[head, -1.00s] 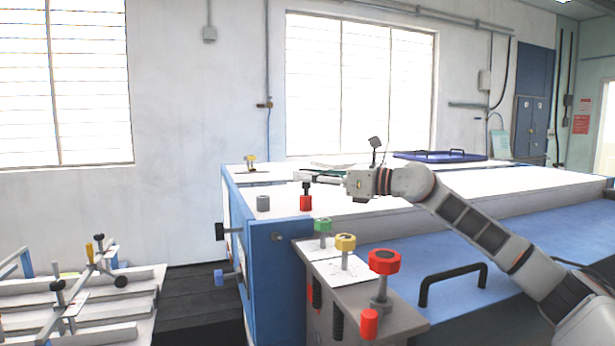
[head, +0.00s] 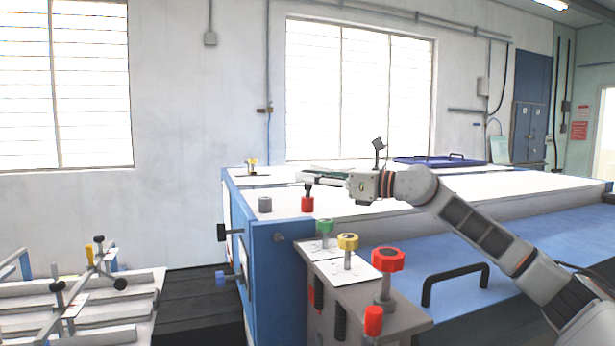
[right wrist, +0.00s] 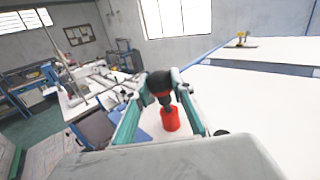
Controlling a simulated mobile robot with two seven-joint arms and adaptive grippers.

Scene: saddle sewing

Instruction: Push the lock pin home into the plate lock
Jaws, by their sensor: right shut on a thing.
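A red cylinder (head: 307,204) with a dark upper part (head: 308,190) stands on the white top near its left end. I take this dark part for the lock pin, but the pictures do not settle it. My right gripper (head: 312,180) reaches over it from the right. In the right wrist view its fingertips (right wrist: 160,86) are shut on the dark part, with the red cylinder (right wrist: 170,119) just below. The fingers hide how deep the dark part sits. I cannot clearly identify the plate lock. My left gripper is not in view.
A grey cylinder (head: 265,204) stands left of the red one. A small yellow-topped part (head: 251,164) is farther back. Green, yellow and red knobs (head: 388,260) stand on the grey bracket in front. A blue tray (head: 440,160) lies at the back. The white top is mostly clear.

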